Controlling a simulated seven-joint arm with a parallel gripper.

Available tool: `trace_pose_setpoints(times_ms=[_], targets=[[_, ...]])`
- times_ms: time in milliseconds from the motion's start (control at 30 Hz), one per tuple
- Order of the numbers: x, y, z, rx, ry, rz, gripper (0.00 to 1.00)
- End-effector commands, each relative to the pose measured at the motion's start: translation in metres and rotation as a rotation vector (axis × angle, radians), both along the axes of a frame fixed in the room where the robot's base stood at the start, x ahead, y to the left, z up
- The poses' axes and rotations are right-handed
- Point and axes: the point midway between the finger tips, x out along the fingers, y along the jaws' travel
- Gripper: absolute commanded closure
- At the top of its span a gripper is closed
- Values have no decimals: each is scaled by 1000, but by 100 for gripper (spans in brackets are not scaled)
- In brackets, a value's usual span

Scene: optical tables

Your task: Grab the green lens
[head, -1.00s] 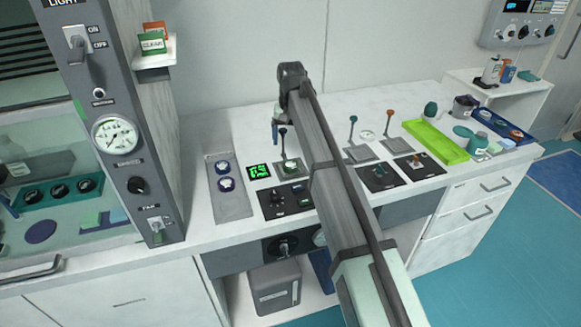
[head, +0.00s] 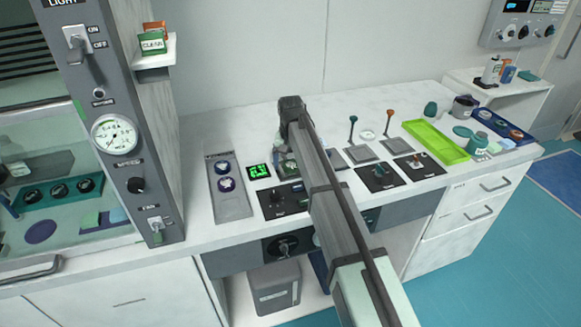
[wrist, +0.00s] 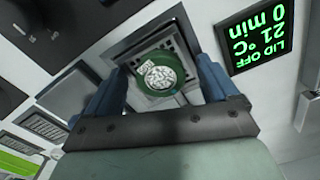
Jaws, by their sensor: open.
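In the wrist view, a round piece with a green rim and a pale, speckled face, the green lens (wrist: 160,75), sits over a square grey mount. My gripper (wrist: 162,82) is open, with one blue finger on each side of the green lens. I cannot tell whether either finger touches it. In the head view, my arm's end is low over the bench beside the display, and it hides most of the lens and its mount.
A display with green digits (head: 260,171) is next to the mount; it also shows in the wrist view (wrist: 256,35). A grey tray (head: 231,206) with two round pieces lies to the left. Posts with a blue knob (head: 353,119) and an orange knob (head: 390,114) stand to the right.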

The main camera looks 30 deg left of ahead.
Motion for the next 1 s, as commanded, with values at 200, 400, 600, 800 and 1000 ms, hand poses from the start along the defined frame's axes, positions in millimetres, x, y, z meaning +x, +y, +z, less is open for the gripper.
trace_pose_setpoints(times_ms=[200, 400, 600, 800, 1000], targets=[[0, 0, 1, 0, 0, 0, 20], [0, 0, 1, 0, 0, 0, 40], [0, 0, 1, 0, 0, 0, 59], [0, 0, 1, 0, 0, 0, 74], [0, 0, 2, 0, 0, 0, 74]])
